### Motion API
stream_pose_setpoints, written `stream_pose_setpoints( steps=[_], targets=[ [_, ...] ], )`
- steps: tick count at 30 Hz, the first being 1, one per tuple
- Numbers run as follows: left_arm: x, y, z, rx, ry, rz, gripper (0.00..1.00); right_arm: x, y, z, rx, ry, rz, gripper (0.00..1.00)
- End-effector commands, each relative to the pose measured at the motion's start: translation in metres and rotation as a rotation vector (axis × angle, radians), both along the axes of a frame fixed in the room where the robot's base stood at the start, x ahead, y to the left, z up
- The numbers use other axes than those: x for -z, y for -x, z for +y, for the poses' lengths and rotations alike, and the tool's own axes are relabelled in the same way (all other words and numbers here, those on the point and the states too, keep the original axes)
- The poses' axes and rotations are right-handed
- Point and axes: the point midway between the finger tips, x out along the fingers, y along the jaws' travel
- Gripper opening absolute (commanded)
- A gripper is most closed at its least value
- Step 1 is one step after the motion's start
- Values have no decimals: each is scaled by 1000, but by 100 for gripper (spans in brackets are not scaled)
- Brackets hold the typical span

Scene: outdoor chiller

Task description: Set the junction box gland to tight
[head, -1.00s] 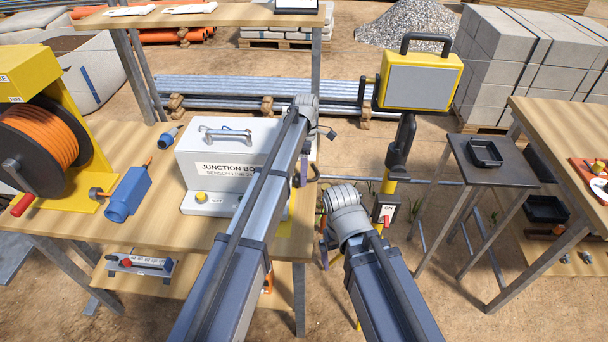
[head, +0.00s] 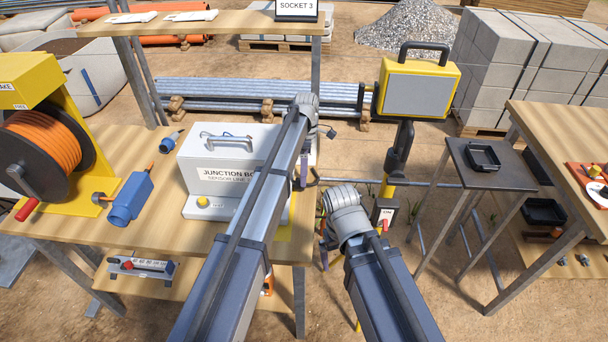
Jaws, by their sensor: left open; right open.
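The junction box (head: 213,164) is a pale grey case with a handle on top, a front label and a yellow button on its base. It stands on the wooden table at centre left. My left arm crosses in front of its right part and hides that side. I cannot make out the gland or its setting. My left gripper (head: 302,178) is by the box's right side, mostly hidden behind its own wrist; it is open. My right gripper (head: 322,238) is open, low and right of the table, apart from the box and partly hidden by its wrist.
On the wooden table (head: 150,235), a blue connector (head: 130,200) and an orange cable reel (head: 45,155) stand left of the box. A yellow work lamp (head: 418,88) on a post stands right of it. A small dark side table (head: 510,165) is further right.

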Motion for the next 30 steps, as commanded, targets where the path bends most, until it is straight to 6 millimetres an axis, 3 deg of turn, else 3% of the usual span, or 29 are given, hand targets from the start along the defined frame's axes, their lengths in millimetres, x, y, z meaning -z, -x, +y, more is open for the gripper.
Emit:
stream_pose_setpoints(
  steps=[1,6,12,30],
  targets=[
    [-13,-3,0,0,0,0,81,-13,0,0,0,0,0,96],
    [-36,-12,0,0,0,0,81,-36,0,0,0,0,0,96],
    [-53,-19,0,0,0,0,81,-53,0,0,0,0,0,96],
    [-48,-15,5,0,-30,-16,81,-49,0,0,0,0,0,96]
  ],
)
